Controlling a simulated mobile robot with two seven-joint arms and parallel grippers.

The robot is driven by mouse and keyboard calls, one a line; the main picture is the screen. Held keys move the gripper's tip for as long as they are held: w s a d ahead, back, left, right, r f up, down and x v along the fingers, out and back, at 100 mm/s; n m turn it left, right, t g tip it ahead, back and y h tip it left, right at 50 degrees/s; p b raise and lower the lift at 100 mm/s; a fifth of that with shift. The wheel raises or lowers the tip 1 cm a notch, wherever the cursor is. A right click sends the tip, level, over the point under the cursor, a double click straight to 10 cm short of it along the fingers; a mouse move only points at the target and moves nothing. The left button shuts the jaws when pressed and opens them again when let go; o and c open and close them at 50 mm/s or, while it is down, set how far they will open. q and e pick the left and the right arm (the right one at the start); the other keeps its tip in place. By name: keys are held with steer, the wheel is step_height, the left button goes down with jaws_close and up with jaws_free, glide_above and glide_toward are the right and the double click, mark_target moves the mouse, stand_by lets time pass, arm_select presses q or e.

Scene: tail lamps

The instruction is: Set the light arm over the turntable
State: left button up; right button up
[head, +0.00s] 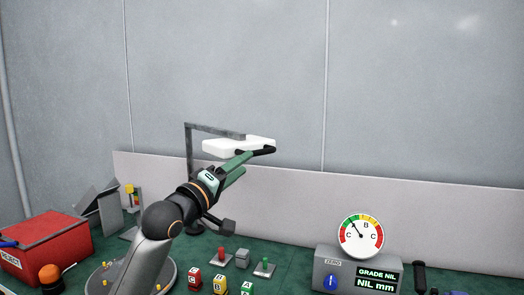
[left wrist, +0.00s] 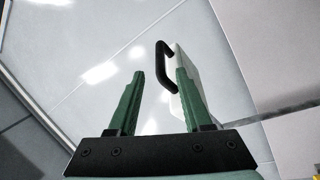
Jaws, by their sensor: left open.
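The light arm (head: 188,152) is a grey post with a level beam, and a white lamp panel (head: 222,149) hangs from it. The panel has a black handle (head: 257,152), which also shows in the left wrist view (left wrist: 162,66). My left gripper (head: 247,163) has green fingers, open, at the handle. In the left wrist view (left wrist: 161,76) the handle appears between the fingertips, nearer the right finger; contact cannot be told. The turntable seems to be the round grey disc (head: 106,273) with yellow pegs at lower left, partly hidden by my left arm. My right gripper is not in view.
A red REJECT box (head: 48,238) and an orange dome (head: 50,277) are at left. Small lettered blocks (head: 220,284) and toggle switches (head: 222,256) stand in front. A dial gauge (head: 361,236) with a readout is at right. A low pale panel (head: 330,207) backs the green bench.

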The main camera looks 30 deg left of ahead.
mark_target(256, 155)
arm_select(q)
steer(key=p+x, duration=0.1)
steer(key=x, duration=0.7)
steer(key=shift+w, duration=0.25)
jaws_close()
stand_by(1.1)
